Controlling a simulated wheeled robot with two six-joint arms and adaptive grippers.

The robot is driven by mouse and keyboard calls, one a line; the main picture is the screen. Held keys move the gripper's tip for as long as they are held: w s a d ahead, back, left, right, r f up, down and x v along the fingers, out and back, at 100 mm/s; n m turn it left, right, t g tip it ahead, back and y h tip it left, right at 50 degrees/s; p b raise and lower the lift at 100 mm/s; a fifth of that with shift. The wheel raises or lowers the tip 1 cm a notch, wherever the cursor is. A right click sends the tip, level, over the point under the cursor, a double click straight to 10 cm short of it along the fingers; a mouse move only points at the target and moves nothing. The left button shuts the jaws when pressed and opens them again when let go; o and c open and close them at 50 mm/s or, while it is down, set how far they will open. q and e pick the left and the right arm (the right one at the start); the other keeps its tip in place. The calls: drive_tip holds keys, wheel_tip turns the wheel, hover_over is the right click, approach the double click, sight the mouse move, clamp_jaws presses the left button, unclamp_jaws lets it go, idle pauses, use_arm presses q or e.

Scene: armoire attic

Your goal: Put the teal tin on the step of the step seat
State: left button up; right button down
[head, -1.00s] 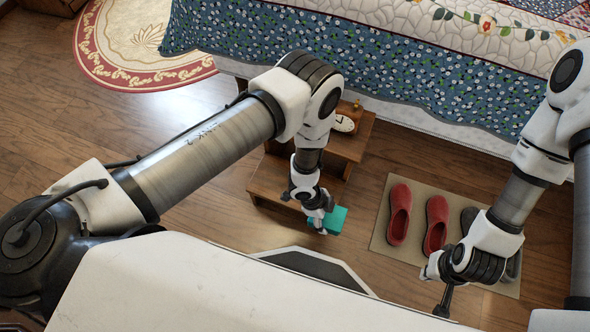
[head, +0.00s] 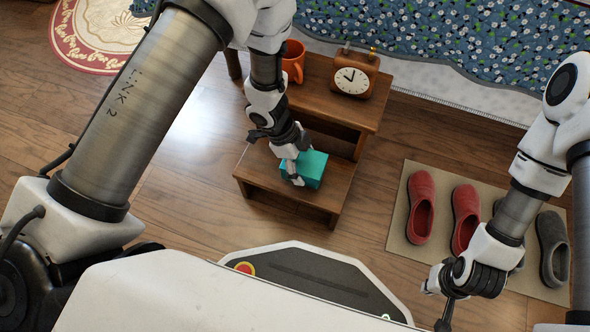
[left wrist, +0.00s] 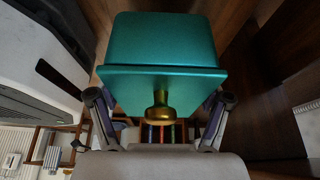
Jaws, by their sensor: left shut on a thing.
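The teal tin (head: 312,168) is at the lower step (head: 337,193) of the wooden step seat (head: 316,84) in the head view. My left gripper (head: 291,170) is shut on the tin from its left side. In the left wrist view the tin (left wrist: 160,45) shows a flat lid and a brass knob, with the gripper's fingers (left wrist: 158,112) on either side. Whether the tin touches the step or hangs just above it, I cannot tell. My right gripper (head: 443,312) is far to the right, away from the step seat; its jaws are too small to read.
Red clogs (head: 421,205) and grey shoes (head: 552,250) lie on a beige mat (head: 402,232) at right. A bed with a floral cover (head: 450,45) is behind.

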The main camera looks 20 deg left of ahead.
use_arm(q)
drive_tip(key=w+a, duration=0.2)
drive_tip(key=shift+a+f, duration=0.2)
drive_tip(key=shift+a, duration=0.1)
wheel_tip(320, 180, down, 4)
drive_tip(key=b, duration=0.4)
drive_tip(key=shift+w+a+r, duration=0.1)
drive_tip(key=shift+r, duration=0.05)
drive_tip(key=shift+c, duration=0.7)
drive_tip(key=shift+r, duration=0.2)
drive_tip(key=shift+f, duration=0.15)
drive_tip(key=o, duration=1.5)
